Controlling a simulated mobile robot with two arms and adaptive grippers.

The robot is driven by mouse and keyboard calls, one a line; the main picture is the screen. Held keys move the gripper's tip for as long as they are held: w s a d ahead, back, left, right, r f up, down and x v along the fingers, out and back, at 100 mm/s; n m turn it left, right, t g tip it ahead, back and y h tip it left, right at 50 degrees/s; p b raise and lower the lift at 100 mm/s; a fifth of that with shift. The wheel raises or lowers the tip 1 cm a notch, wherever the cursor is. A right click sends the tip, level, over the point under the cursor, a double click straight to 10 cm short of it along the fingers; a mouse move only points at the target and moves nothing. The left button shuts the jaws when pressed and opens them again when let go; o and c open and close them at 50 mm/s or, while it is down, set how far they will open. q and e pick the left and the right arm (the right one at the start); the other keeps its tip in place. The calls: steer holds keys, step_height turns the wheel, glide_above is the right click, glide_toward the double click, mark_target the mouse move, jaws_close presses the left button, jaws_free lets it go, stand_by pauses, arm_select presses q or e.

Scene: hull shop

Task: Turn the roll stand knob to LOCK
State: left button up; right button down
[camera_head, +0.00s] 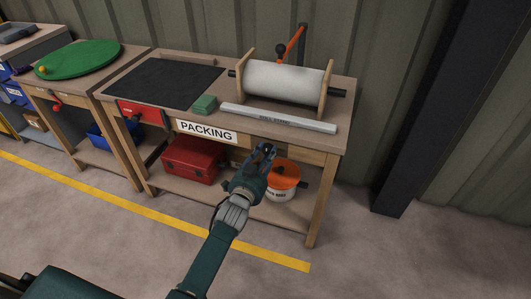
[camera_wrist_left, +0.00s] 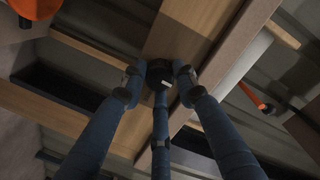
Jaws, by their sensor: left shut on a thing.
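The roll stand holds a white roll (camera_head: 285,80) between two wooden end plates on the packing bench (camera_head: 345,90). My left gripper (camera_head: 264,152) is at the bench's front edge, below the roll stand. In the left wrist view, its fingers (camera_wrist_left: 160,82) are closed around a dark round knob (camera_wrist_left: 163,70) with a pale mark on it, on the wooden front board. The fingers cover the knob in the head view. I cannot read which position the mark points to. My right gripper is not in view.
A PACKING sign (camera_head: 207,131) is on the bench front. A red toolbox (camera_head: 192,160) and an orange-lidded bucket (camera_head: 285,178) stand below. The floor in front is clear.

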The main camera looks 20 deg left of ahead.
arm_select(q)
steer(key=shift+d+r, duration=0.25)
steer(key=o, duration=1.1)
steer(key=shift+o, duration=0.2)
steer(key=shift+f, duration=0.1)
steer(key=shift+s+a+f, duration=0.1)
steer(key=shift+s, duration=0.1)
steer(key=s+r, duration=0.1)
steer(key=s, duration=1)
steer(key=shift+s+a, duration=0.15)
steer(key=shift+s, duration=0.1)
